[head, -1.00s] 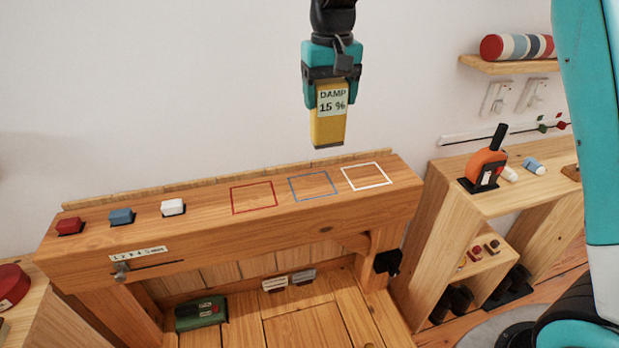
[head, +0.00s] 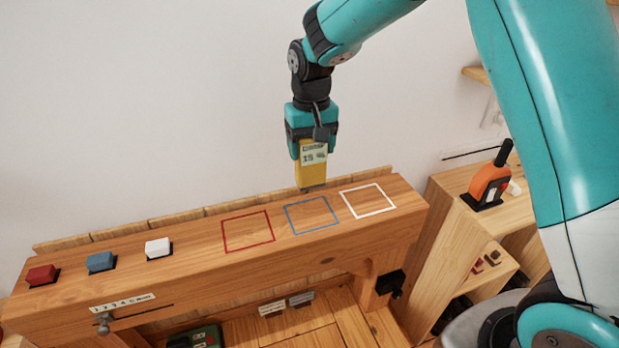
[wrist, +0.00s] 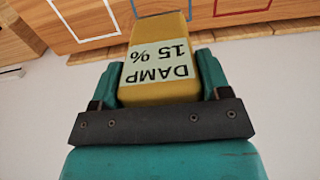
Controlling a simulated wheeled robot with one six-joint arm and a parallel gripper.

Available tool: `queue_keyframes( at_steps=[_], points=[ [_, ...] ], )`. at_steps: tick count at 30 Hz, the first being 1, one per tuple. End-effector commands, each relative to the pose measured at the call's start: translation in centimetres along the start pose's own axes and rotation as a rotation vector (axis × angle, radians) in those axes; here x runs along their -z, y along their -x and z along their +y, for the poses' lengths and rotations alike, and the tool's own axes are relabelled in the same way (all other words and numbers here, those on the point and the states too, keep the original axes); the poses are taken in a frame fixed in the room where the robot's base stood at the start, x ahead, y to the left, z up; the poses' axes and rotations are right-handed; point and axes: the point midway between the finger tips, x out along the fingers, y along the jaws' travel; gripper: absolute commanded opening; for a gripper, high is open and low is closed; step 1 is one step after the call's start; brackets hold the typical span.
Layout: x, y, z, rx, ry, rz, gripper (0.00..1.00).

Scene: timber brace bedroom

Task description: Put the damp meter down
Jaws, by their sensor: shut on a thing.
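The damp meter (head: 311,170) is a yellow block with a pale label; in the wrist view (wrist: 155,62) the label reads "DAMP 15 %". My gripper (head: 312,143) is shut on its upper part and holds it upright. In the head view its lower end shows just above the back edge of the wooden beam (head: 215,268), behind the blue outlined square (head: 312,229). I cannot tell whether it touches the beam. A red outlined square (head: 247,246) and a white outlined square (head: 368,212) lie either side of the blue one. All three squares look empty.
Red (head: 42,274), blue (head: 101,261) and white (head: 158,247) blocks sit on the beam's left part. A lower wooden shelf unit (head: 455,215) at right carries an orange and black tool (head: 488,183). A black bracket (head: 390,283) sticks out from the beam's front right.

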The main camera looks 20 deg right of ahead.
Motion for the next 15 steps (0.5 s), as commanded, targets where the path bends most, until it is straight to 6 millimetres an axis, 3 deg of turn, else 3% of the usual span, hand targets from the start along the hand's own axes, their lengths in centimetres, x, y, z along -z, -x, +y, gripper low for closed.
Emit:
queue_keyframes(
  at_steps=[6, 15],
  points=[
    [-0.1, -4.5, -0.1, -0.001, 0.002, -0.002, 0.46],
    [0.0, -7.9, -0.3, -0.001, 0.004, -0.003, 0.46]
  ],
)
